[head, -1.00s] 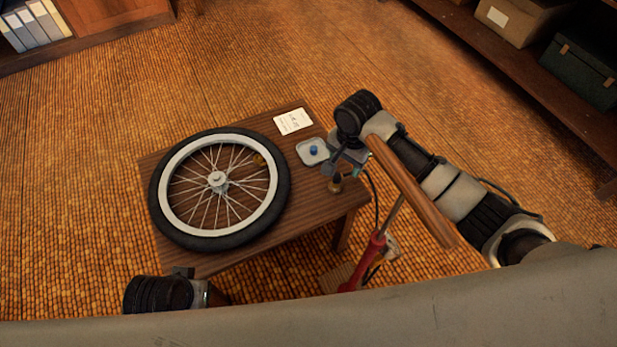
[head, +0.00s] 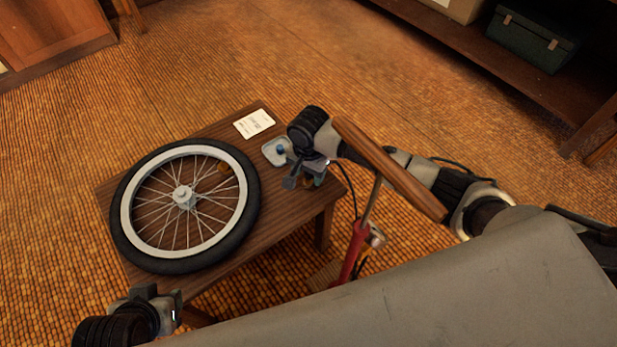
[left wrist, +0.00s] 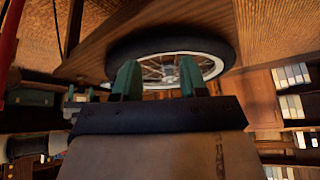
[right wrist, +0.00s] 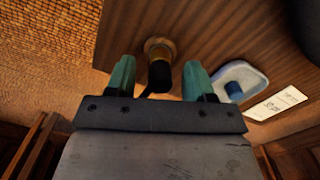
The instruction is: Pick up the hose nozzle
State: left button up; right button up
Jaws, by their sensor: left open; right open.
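The hose nozzle, black with a brass-coloured collar, stands near the edge of the wooden table; the right wrist view shows it (right wrist: 159,74) between my right gripper's two green fingers (right wrist: 158,80). The fingers are open, with a gap on each side of it. In the head view my right gripper (head: 303,179) is over the table's right corner and mostly hides the nozzle. My left gripper (head: 172,308) is open and empty at the table's front left; its fingers (left wrist: 160,78) point toward the wheel in the left wrist view.
A spoked wheel (head: 253,205) covers the table's left part. A small tray (head: 270,150) with a blue piece and a white card (head: 254,123) lie near the right gripper. A red pump (head: 352,250) with a wooden handle (head: 385,165) stands beside the table, close to my right arm.

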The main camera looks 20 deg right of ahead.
jog(key=shift+f, duration=0.85)
pick_arm(q)
jog(key=w, duration=0.1)
jog(key=w+t, duration=0.1)
jog(key=d+r+t, duration=0.1)
jog(key=shift+w, duration=0.4)
pick_arm(e)
grip_shut()
